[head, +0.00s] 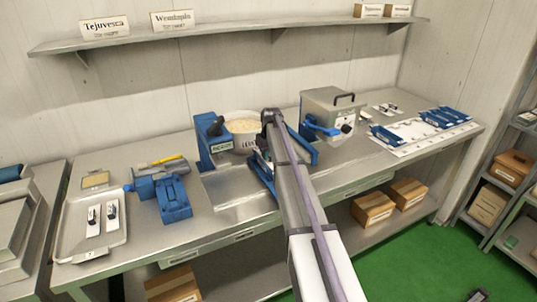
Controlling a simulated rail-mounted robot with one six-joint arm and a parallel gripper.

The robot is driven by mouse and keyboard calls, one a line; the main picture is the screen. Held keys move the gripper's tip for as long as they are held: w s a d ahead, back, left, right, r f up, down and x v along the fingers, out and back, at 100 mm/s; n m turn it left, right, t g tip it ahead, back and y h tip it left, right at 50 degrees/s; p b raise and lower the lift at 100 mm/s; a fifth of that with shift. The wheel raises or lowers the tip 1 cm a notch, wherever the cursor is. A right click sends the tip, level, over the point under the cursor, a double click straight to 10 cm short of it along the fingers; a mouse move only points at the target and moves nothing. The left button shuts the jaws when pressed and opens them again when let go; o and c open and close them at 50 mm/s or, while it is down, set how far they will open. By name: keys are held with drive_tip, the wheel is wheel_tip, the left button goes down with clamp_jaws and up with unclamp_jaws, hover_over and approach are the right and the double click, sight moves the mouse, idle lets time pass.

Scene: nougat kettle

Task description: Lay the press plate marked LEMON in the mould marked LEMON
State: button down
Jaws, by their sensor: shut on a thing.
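My arm reaches up from the bottom right to the middle of the bench. My gripper (262,158) is low over the metal bench area in front of the kettle, mostly hidden by my arm. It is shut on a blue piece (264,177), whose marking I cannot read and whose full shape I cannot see. Several blue moulds or plates, including a near one (386,137) and a far one (445,117), lie on a white mat (408,144) at the right. No LEMON mark is legible, so I cannot tell which mould or plate bears it.
A kettle of pale nougat (241,126) stands in a blue-sided machine behind my gripper. A grey box machine (332,109) with blue parts is right of my arm. At left are a blue device (173,201) and a metal tray (68,245).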

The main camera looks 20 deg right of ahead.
drive_tip(key=shift+f, duration=0.2)
drive_tip(key=shift+c, duration=2.4)
unclamp_jaws()
drive_tip(key=shift+r, duration=0.1)
wheel_tip(320, 180, up, 8)
drive_tip(key=p, duration=0.8)
